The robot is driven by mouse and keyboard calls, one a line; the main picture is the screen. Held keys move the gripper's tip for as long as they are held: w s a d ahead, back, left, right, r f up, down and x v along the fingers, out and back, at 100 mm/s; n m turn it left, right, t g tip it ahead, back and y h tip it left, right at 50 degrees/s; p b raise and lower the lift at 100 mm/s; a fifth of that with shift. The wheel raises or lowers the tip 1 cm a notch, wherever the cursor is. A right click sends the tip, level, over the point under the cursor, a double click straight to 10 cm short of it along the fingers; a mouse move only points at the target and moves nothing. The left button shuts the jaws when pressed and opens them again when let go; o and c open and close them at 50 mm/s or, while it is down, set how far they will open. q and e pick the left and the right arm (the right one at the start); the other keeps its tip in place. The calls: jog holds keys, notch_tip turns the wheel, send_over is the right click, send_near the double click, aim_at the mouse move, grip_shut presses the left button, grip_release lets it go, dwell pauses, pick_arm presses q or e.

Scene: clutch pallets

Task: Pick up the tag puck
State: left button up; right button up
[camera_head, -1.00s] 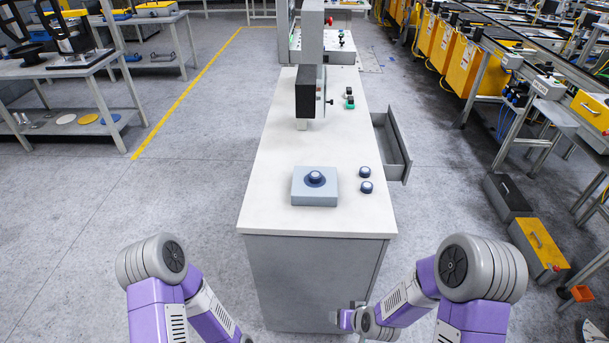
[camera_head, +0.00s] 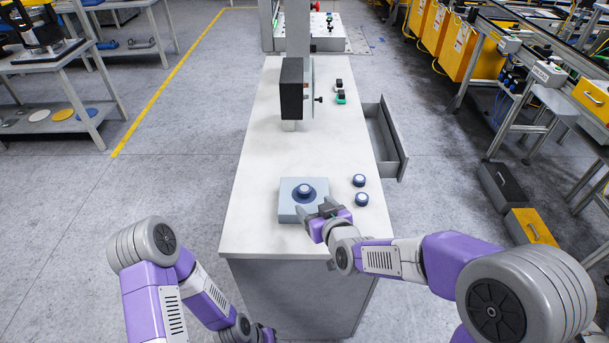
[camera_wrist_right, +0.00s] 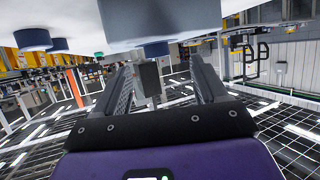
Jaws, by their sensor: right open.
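A dark blue tag puck (camera_head: 304,191) sits on a light blue-grey square block near the front of the white-topped bench. Two similar pucks, (camera_head: 359,181) and (camera_head: 362,199), stand on the bench to the right of the block. My right gripper (camera_head: 316,208) is open and empty at the block's front right corner, near the puck. In the right wrist view, which looks upside down, a puck (camera_wrist_right: 155,50) shows beyond and between the open fingers (camera_wrist_right: 165,75). My left gripper (camera_head: 262,334) is low at the bottom edge, only partly visible.
The white bench top (camera_head: 255,150) is clear to the left of the block (camera_head: 288,210). A dark upright panel (camera_head: 292,88) stands farther back, with small switches (camera_head: 340,97) beside it. An open drawer (camera_head: 388,140) sticks out on the bench's right side.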

aim_at(305, 190)
jog(key=shift+w+a+f, duration=0.1)
jog(key=shift+w+a, duration=0.05)
jog(key=shift+w, duration=0.45)
jog(key=shift+w+a+f, duration=0.1)
jog(key=shift+w+a, duration=0.05)
jog(key=shift+w, duration=0.45)
jog(key=shift+w+a+f+b, duration=0.1)
jog(key=shift+w+a+b, duration=0.15)
jog(key=shift+w+b, duration=0.15)
jog(key=x, duration=0.4)
jog(key=shift+w+b, duration=0.35)
jog(key=shift+w, duration=0.05)
pick_arm(q)
jog(key=shift+w+f, duration=0.25)
jog(key=shift+f, duration=0.5)
